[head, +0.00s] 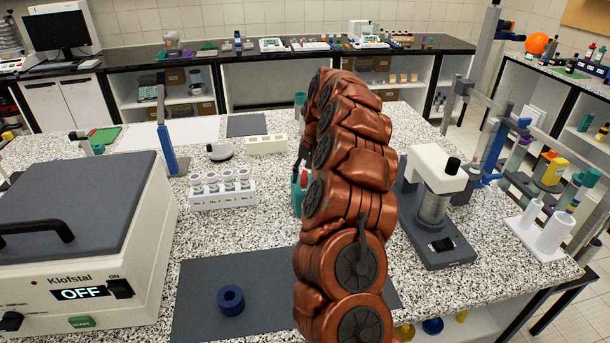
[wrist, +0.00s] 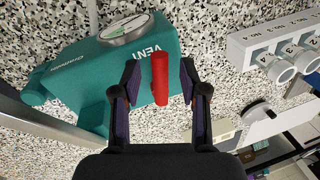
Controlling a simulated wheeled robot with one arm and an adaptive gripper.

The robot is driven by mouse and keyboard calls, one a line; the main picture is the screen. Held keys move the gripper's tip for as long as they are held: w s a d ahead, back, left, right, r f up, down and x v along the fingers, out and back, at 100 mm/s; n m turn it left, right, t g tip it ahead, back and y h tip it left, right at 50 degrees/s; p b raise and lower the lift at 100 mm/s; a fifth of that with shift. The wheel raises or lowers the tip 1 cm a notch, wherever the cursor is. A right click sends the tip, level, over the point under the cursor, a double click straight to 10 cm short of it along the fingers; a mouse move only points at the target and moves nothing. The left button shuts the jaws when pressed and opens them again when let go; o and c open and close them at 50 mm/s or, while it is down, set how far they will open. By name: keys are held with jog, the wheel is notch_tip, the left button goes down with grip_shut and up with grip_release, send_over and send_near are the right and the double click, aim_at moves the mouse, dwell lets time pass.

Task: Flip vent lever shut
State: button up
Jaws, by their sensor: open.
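A red vent lever (wrist: 160,88) shows in the wrist view on a teal device (wrist: 90,75) marked VENT, with a round dial (wrist: 125,30) on it. My gripper (wrist: 159,76) is open, with its two dark fingers on either side of the lever. A narrow gap shows on each side, so I see no grip on it. In the head view, my arm hides most of the teal device (head: 299,200); a bit of the red lever (head: 305,177) shows at its edge. My gripper's fingertips are hidden there.
A white rack with labelled vials (head: 222,194) stands close left of the device. A grey and white machine (head: 437,205) stands to the right. A large box reading OFF (head: 85,240) and a blue ring (head: 230,300) on a dark mat (head: 200,275) are at the front left.

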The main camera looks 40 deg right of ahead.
jog(key=shift+c, duration=0.3)
grip_shut()
jog(key=shift+d+f+n+b, duration=0.2)
jog(key=shift+n+b, duration=0.3)
jog(key=shift+b, duration=0.4)
jog(key=shift+s+d+r+n+b, duration=0.1)
jog(key=shift+d+r+n+b, duration=0.2)
jog(key=shift+n+b, duration=0.5)
jog(key=shift+o, duration=0.3)
grip_release()
jog(key=shift+a, duration=0.1)
